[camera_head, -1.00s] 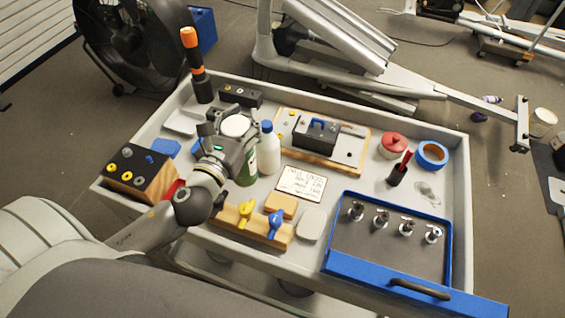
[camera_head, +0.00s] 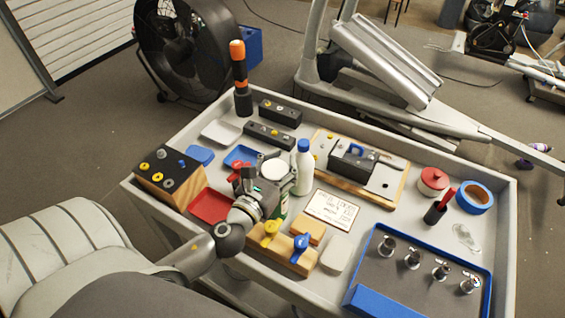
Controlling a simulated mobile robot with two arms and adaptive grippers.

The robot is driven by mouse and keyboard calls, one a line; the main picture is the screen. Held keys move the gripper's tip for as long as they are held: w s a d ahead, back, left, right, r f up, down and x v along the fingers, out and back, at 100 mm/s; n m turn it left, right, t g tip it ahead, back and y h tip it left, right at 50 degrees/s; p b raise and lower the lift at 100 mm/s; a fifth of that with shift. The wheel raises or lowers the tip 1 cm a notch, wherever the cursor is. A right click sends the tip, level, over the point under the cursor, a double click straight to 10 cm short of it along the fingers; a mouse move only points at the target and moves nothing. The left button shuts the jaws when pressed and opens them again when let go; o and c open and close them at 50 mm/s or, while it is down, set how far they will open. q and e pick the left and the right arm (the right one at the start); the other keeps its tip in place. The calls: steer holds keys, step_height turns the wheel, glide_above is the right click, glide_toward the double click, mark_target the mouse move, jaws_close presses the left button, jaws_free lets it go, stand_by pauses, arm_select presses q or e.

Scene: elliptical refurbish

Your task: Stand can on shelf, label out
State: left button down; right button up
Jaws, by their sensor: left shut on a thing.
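A can with a pale round top and a green side (camera_head: 284,204) is in the head view, left of the middle of the cart. My left gripper (camera_head: 267,184) is shut around it, with its fingers just below the top. The gripper and wrist hide much of the can's near side. The label's facing cannot be told, nor whether the base touches the cart. No shelf is clearly seen. My right gripper is out of view.
A white bottle with a blue cap (camera_head: 304,166) stands close right of the can. A red tray (camera_head: 209,206), a wooden block with yellow and blue knobs (camera_head: 283,250) and a written card (camera_head: 333,210) lie around it. The cart's raised rim (camera_head: 440,160) borders everything.

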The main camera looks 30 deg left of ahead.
arm_select(q)
steer(key=c, duration=0.5)
jaws_free()
steer(key=shift+f, duration=0.1)
steer(key=shift+r, duration=0.2)
steer(key=shift+s+f, duration=0.15)
steer(key=shift+s, duration=0.1)
steer(key=shift+s+d+b, duration=0.15)
steer(key=shift+s+b, duration=0.7)
steer(key=shift+s, duration=1.1)
steer(key=shift+s+d+b, duration=0.15)
steer(key=shift+s+b, duration=0.75)
steer(key=shift+s, duration=1)
steer(key=shift+s+d+b, duration=0.15)
steer(key=shift+s+b, duration=0.7)
steer(key=shift+s, duration=1.1)
